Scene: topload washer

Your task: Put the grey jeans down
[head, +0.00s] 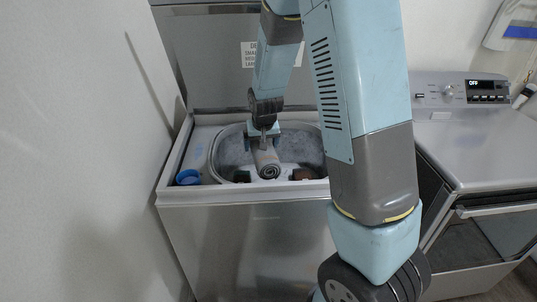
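The grey jeans (267,158) are a rolled-up bundle with the spiral end facing me. In the head view they are at the mouth of the washer's tub (217,160). My gripper (263,140) points down at the back part of the roll, with its fingers on the roll's sides, and appears shut on it. The roll looks held in or just over the opening; whether it touches anything below is hard to tell. The gripper is small here and the far side of the roll is hidden.
The top-load washer (250,235) stands open with its lid (205,65) raised behind. Dark green and brown items (304,174) show in the tub. A blue cap (187,177) is at its left corner. A wall is close on the left; another appliance (480,150) stands right.

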